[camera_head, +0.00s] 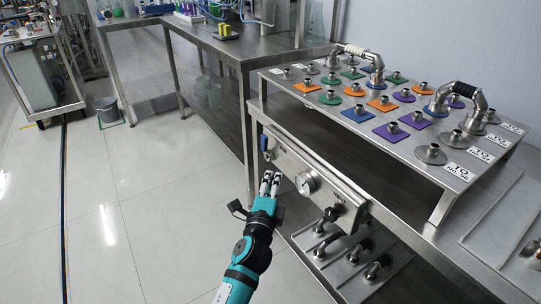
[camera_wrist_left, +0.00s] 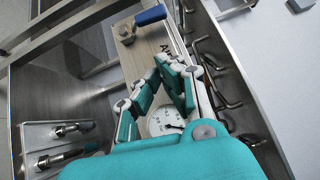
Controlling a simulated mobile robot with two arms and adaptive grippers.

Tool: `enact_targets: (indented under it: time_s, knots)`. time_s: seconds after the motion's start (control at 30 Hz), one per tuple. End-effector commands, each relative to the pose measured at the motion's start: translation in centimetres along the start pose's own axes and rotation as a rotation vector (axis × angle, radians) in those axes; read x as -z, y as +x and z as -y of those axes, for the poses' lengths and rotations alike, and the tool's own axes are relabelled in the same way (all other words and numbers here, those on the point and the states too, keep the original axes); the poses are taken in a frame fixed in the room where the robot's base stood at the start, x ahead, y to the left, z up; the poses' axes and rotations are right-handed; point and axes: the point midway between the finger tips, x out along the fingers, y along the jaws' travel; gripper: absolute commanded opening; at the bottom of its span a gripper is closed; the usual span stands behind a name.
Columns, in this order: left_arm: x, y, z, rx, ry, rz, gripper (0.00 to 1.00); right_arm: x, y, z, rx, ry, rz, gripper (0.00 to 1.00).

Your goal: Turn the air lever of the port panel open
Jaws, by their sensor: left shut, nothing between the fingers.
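The port panel (camera_head: 325,195) is a metal plate on the front of the bench. A blue-handled lever (camera_head: 264,142) sits at its far left end. In the left wrist view the blue handle (camera_wrist_left: 152,14) is at the top, beside a round metal fitting and a partly hidden label starting with "A". My left gripper (camera_head: 270,177) is in front of the panel, between the lever and the gauge, shut and empty. In the wrist view its fingers (camera_wrist_left: 168,68) point toward the lever, apart from it. My right gripper is out of view.
A round gauge (camera_head: 306,183) and a black knob (camera_head: 335,214) are on the panel to the right. Pipe stubs (camera_head: 325,245) stand on a lower shelf. Above is a raised rack (camera_head: 440,195) with coloured ports and two hoses.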

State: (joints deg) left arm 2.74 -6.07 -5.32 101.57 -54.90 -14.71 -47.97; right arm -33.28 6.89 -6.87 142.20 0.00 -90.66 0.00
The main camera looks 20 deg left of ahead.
Motion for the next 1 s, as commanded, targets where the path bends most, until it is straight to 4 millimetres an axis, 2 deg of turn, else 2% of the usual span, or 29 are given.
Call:
enact_targets:
  time_s: [0.1, 0.33, 0.4, 0.63, 1.0]
  knots:
    - [0.0, 2.8, 0.1, 0.004, 0.002, -0.001, 0.0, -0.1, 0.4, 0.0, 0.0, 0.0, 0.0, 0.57]
    - [0.0, 7.6, 0.0, 0.003, 0.001, -0.001, 0.0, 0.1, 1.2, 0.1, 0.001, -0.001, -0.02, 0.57]
    - [-1.0, 8.4, 0.1, 0.002, 0.004, 0.0, 0.0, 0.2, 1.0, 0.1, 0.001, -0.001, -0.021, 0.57]
    - [-2.6, 9.9, 0.0, 0.001, 0.002, -0.002, 0.0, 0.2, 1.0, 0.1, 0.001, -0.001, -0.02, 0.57]
    - [-2.8, 10.2, 0.0, 0.001, 0.0, -0.002, 0.0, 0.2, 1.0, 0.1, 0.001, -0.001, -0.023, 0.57]
